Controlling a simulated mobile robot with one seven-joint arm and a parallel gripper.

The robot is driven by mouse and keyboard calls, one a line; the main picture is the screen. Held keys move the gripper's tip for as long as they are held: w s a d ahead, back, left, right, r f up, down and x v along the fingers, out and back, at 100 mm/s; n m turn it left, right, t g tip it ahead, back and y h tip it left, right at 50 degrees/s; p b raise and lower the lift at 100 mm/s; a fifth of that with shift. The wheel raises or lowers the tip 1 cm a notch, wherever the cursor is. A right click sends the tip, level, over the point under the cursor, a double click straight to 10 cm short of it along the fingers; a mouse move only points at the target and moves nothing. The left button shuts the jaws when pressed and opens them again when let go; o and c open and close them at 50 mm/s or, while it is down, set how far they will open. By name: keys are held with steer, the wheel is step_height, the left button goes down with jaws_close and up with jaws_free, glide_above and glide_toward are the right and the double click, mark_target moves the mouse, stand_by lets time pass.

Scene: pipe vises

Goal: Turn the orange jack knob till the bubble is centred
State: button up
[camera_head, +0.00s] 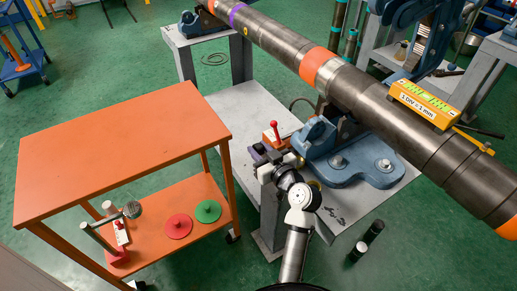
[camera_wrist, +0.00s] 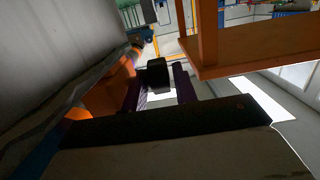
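The orange jack (camera_head: 268,137) stands on the grey bench under the pipe, beside the blue vise; a red-tipped lever (camera_head: 274,126) rises from it. My gripper (camera_head: 262,153) is at its near side, with purple fingers. In the wrist view the jack (camera_wrist: 108,92) is at the left. My fingers (camera_wrist: 160,88) stand apart there, with a dark knob-like block (camera_wrist: 157,73) between or just beyond them; I see gaps and no clear contact. The yellow level (camera_head: 424,104) lies along the pipe (camera_head: 365,92); its bubble is too small to read.
The blue vise (camera_head: 345,165) sits close to the right of my gripper. An orange cart (camera_head: 120,145) stands at the left, with red and green discs (camera_head: 178,226) on its lower shelf.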

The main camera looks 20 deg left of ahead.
steer(key=b+v, duration=0.2)
steer(key=v, duration=1.1)
steer(key=shift+f, duration=0.1)
